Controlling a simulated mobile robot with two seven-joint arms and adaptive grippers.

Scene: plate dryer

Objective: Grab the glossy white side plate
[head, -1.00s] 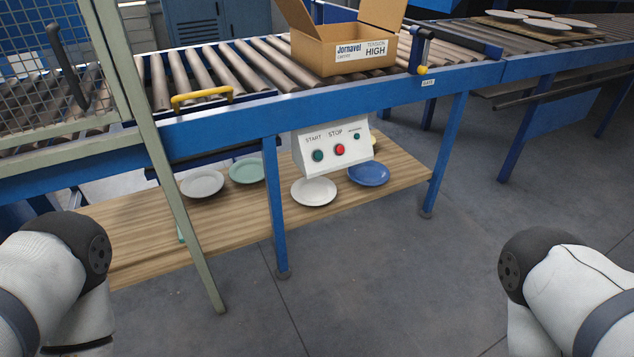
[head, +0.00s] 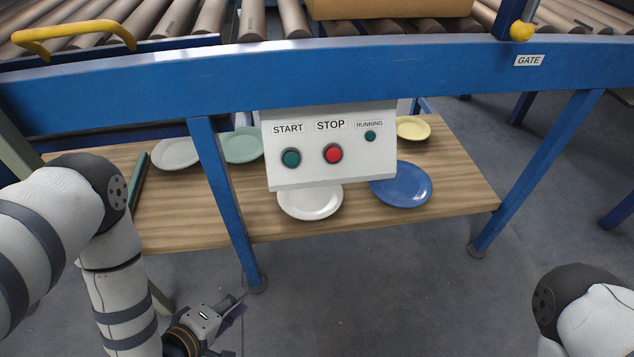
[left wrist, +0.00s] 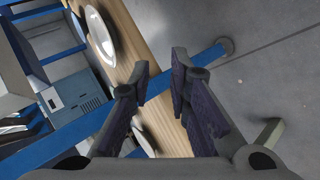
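A white plate (head: 310,204) lies flat near the front edge of the low wooden shelf, its back part hidden behind the control box. A glossy white plate (left wrist: 100,36) at the shelf edge in the left wrist view looks like the same one. My left gripper (head: 232,308) is low in front of the shelf, left of and nearer than the white plate, apart from it. In the left wrist view its fingers (left wrist: 160,78) are spread with nothing between them. My right gripper is out of view; only part of that arm shows at the lower right.
A grey plate (head: 176,153), a green plate (head: 243,146), a blue plate (head: 402,186) and a yellow plate (head: 412,128) share the wooden shelf (head: 440,205). The control box (head: 333,150) hangs above it. A blue leg (head: 226,205) stands left of the white plate.

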